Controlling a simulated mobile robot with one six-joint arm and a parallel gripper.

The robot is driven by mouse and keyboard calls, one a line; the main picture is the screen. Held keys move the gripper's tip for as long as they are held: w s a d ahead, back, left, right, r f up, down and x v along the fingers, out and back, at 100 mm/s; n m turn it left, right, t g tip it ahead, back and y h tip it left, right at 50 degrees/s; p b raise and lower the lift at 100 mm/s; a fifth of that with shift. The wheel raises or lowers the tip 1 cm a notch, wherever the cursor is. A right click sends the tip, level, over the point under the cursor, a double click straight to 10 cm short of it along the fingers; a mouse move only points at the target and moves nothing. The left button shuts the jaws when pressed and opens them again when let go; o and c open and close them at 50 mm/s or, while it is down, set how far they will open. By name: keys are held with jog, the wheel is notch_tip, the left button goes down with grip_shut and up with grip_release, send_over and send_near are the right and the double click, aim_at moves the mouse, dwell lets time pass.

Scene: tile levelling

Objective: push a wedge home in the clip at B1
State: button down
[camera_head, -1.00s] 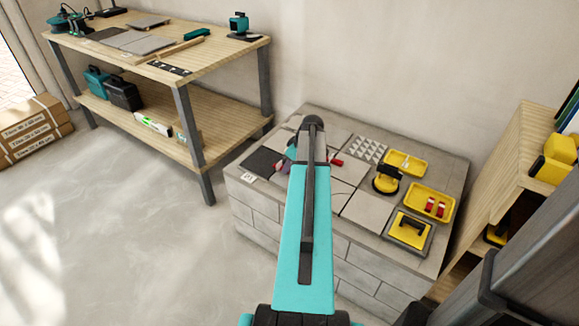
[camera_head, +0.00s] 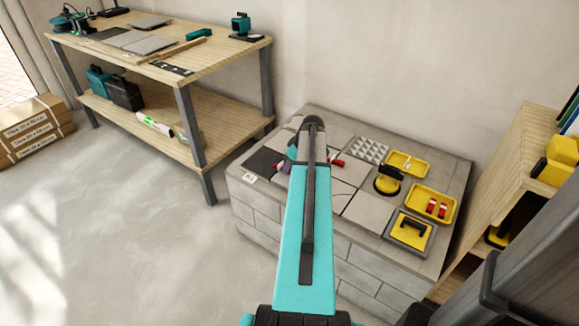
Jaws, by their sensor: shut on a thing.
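My arm reaches out over the tiled block (camera_head: 300,246), and its links cover the middle of the tiles. Only a teal and dark part of my gripper (camera_head: 291,153) shows, at the left of the arm's far end. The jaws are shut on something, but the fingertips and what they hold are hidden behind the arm. A small red piece (camera_head: 338,162) shows just right of the arm, low over the tiles. I cannot tell whether it is a wedge or part of a clip. Another small red spot (camera_head: 279,167) lies to the left. The clip at B1 cannot be made out.
A small white label (camera_head: 249,178) sits at the left edge. A workbench (camera_head: 215,64) stands behind left.

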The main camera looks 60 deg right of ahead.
dwell(0.3)
jog(key=c, duration=1.6)
grip_release()
jog(key=p+v, duration=0.2)
jog(key=v, duration=1.2)
jog(key=shift+f, duration=0.1)
